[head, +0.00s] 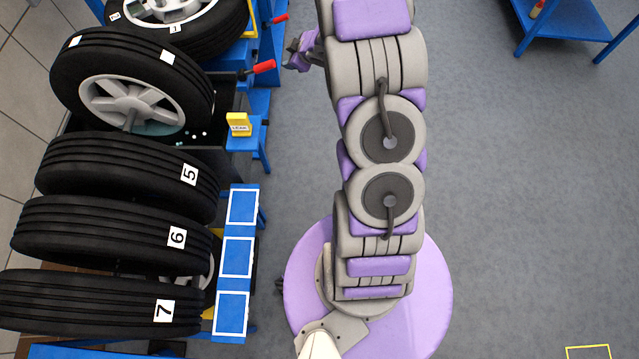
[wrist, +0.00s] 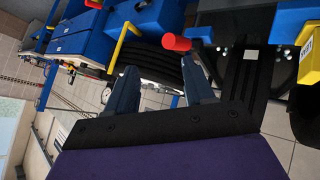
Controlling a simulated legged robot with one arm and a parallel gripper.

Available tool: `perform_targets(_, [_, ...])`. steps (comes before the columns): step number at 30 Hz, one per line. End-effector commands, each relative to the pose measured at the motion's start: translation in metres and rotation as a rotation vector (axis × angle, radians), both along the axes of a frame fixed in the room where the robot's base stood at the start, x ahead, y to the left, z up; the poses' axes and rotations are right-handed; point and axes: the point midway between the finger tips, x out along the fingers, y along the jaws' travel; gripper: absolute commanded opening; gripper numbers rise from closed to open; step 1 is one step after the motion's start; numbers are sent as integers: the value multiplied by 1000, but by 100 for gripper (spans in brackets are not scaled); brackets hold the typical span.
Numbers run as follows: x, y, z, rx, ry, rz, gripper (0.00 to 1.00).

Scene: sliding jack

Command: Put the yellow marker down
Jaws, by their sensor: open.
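The yellow marker (head: 239,123), a small block with a dark-lettered white label, sits on a small blue stand (head: 252,141) right of the tires in the head view. In the wrist view a yellow piece with a label, likely the same marker (wrist: 307,45), shows at the right edge, partly cut off. My gripper (head: 299,50) is above and to the right of the marker in the head view, apart from it. In the wrist view my gripper (wrist: 160,78) has its two fingers spread with nothing between them.
A red handle (head: 264,67) lies close to my gripper; it also shows beyond the fingers in the wrist view (wrist: 177,42). Numbered tires (head: 115,230) fill the left side. White-framed blue pads (head: 239,257) lie below the marker. Grey floor (head: 520,190) is clear on the right.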

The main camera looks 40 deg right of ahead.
Motion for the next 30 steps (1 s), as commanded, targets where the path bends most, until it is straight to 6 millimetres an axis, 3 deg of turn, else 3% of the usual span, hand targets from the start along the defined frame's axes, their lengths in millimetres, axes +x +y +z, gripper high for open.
perform_targets(1, [-3, -2, 20, -36, 14, -47, 53])
perform_targets(7, [-39, -8, 78, -121, 110, -257, 53])
perform_targets(14, [-112, 14, 130, -130, 247, -473, 53])
perform_targets(20, [-195, 56, 157, -78, 402, -611, 53])
perform_targets(30, [-357, 161, 178, 81, 741, -689, 53])
